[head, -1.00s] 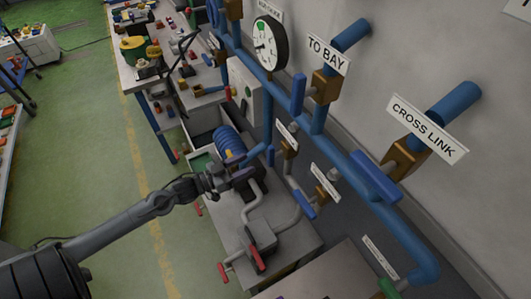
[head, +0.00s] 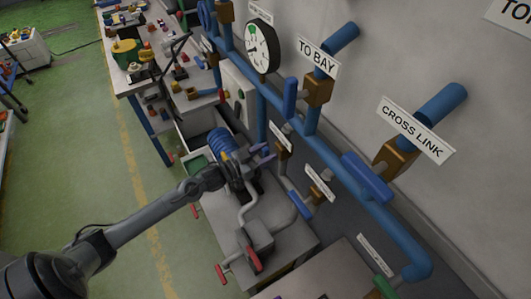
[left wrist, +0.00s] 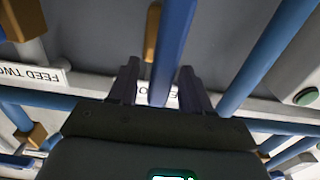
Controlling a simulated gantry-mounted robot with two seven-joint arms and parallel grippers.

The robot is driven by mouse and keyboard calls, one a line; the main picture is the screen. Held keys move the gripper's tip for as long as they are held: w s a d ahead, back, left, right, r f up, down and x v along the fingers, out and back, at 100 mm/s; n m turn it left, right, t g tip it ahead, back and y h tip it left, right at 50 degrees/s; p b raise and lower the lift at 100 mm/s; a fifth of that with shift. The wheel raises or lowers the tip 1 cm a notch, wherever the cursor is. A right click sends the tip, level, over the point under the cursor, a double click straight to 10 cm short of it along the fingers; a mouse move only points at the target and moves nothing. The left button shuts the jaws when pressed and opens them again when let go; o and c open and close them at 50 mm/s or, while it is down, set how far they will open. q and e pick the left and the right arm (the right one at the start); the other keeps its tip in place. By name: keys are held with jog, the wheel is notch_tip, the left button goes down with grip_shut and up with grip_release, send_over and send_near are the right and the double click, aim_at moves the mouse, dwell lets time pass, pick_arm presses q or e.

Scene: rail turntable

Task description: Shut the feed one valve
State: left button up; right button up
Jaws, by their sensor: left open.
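In the left wrist view, a long blue bar (left wrist: 172,45), which looks like the feed one valve's handle, passes between the fingers of my open left gripper (left wrist: 157,80). I cannot tell whether they touch it. A white label (left wrist: 170,98) behind is mostly hidden by bar and fingers. In the head view my left gripper (head: 262,157) is beside the brass valve (head: 281,146) under the upper small label (head: 286,131); the handle there is mostly hidden. The FEED TWO label (left wrist: 35,75) is at left in the wrist view. My right gripper is not in view.
The lower valve's blue handle (head: 299,205) is close by. The blue main pipe (head: 335,155) carries TO BAY (head: 319,58) and CROSS LINK (head: 413,130) valves. A gauge (head: 262,46) hangs above. A grey bench (head: 290,240) with red-handled pieces lies below.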

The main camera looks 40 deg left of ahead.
pick_arm(q)
grip_shut()
dwell(0.3)
jog(key=m, duration=0.2)
jog(key=d+m, duration=0.1)
jog(key=m, duration=0.1)
jog(key=shift+s+f+m, duration=0.1)
jog(key=shift+s+m, duration=0.05)
jog(key=shift+m, duration=0.15)
jog(key=m, duration=0.3)
jog(key=m+b, duration=0.1)
jog(key=shift+s+d+f+m, duration=0.1)
jog(key=shift+d+f+m, duration=0.2)
jog(key=shift+d+f, duration=0.1)
jog(key=shift+s+d+f+m+b, duration=0.1)
jog(key=shift+f+m+b, duration=0.25)
jog(key=shift+m, duration=1.1)
jog(key=shift+d+f+m+b, duration=0.2)
jog(key=shift+m+b, duration=0.3)
jog(key=shift+m, duration=1)
jog(key=shift+s+d+f+m+b, duration=0.1)
jog(key=shift+f+m+b, duration=0.25)
jog(key=shift+m, duration=1.1)
jog(key=shift+r, duration=0.1)
